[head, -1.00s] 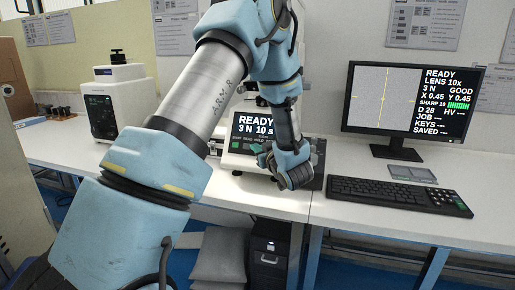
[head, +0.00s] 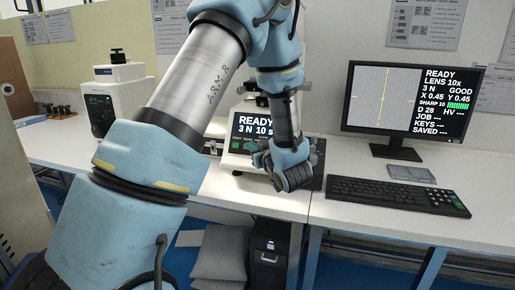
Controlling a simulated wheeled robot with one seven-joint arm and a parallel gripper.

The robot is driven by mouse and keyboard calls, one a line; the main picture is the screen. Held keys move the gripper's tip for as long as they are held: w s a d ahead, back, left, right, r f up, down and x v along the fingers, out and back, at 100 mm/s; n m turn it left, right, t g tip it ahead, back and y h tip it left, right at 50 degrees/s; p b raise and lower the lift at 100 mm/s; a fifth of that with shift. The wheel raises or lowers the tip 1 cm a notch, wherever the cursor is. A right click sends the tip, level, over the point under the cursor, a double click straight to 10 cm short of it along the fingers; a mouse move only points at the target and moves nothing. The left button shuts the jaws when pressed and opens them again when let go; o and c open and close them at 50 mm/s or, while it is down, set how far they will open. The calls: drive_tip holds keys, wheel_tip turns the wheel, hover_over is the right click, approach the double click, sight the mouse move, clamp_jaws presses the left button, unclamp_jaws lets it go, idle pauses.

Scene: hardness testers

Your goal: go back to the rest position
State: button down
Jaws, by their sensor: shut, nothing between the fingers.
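My gripper (head: 292,179) hangs low at the end of my bent arm, in front of the hardness tester with the lit screen (head: 252,132). Its fingers are small and dark in this view, and they look shut with nothing held. My arm crosses the middle of the head view and hides much of that tester. The tester's screen reads READY, 3 N, 10 s. I cannot tell how far the gripper is from the tester or the bench top.
A monitor (head: 385,105) and a black keyboard (head: 397,196) stand on the white bench (head: 345,222) at right, with a small grey pad (head: 411,173) between them. Another tester (head: 118,95) stands at left.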

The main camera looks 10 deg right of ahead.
idle(0.4)
drive_tip(key=s+a+f+m+g+h, duration=0.3)
drive_tip(key=s+a+g, duration=1.1)
drive_tip(key=s+a, duration=0.6)
drive_tip(key=shift+a+m+g+h+p, duration=0.4)
drive_tip(key=shift+m+h, duration=0.1)
drive_tip(key=shift+m, duration=0.5)
drive_tip(key=c, duration=1.6)
unclamp_jaws()
drive_tip(key=shift+w, duration=0.1)
